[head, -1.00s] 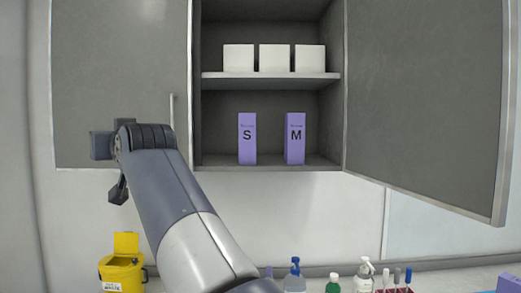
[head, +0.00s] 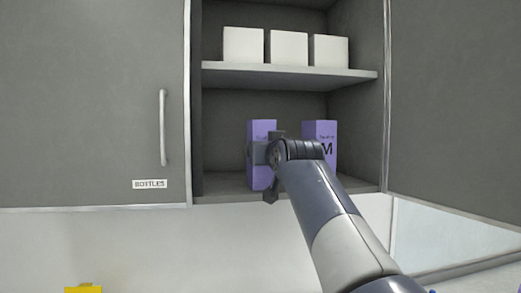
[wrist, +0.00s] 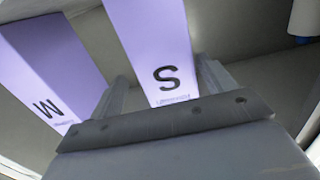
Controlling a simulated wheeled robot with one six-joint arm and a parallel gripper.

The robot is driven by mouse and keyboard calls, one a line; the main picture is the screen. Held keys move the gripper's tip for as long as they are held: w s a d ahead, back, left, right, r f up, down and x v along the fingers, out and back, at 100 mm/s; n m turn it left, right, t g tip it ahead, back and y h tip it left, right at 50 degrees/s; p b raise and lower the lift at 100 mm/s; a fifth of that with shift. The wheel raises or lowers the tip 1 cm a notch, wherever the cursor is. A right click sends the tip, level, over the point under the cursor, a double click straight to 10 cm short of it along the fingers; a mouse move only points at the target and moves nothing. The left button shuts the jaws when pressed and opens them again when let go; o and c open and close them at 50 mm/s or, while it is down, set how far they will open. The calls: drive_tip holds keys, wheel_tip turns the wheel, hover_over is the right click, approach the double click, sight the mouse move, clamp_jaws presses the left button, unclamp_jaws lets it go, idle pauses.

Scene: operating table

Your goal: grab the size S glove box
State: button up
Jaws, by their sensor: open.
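The size S glove box (head: 262,128) is a purple upright box on the lower shelf of the open cabinet. In the head view my gripper (head: 258,153) is in front of it and hides its letter. In the wrist view, which is upside down, the S box (wrist: 150,40) shows its black S between the two fingers of my gripper (wrist: 163,82). The fingers are open, one on each side of the box; I cannot tell whether they touch it. The size M glove box (head: 320,130) stands to the right; it also shows in the wrist view (wrist: 50,65).
Several white boxes (head: 289,47) stand on the upper shelf (head: 290,76). A closed door (head: 95,100) with a BOTTLES label is at the left, and an open door (head: 455,110) is at the right. The M box is close beside my gripper.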

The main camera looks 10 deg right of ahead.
drive_tip(key=w+p, duration=0.1)
drive_tip(key=w, duration=0.1)
drive_tip(key=w+p, duration=0.2)
drive_tip(key=w, duration=0.1)
drive_tip(key=shift+w+a+r, duration=0.1)
drive_tip(key=shift+w+a, duration=0.2)
drive_tip(key=shift+a, duration=0.1)
drive_tip(key=c, duration=1.2)
drive_tip(key=shift+c, duration=0.3)
drive_tip(key=shift+s+r, duration=0.1)
drive_tip(key=shift+r, duration=0.05)
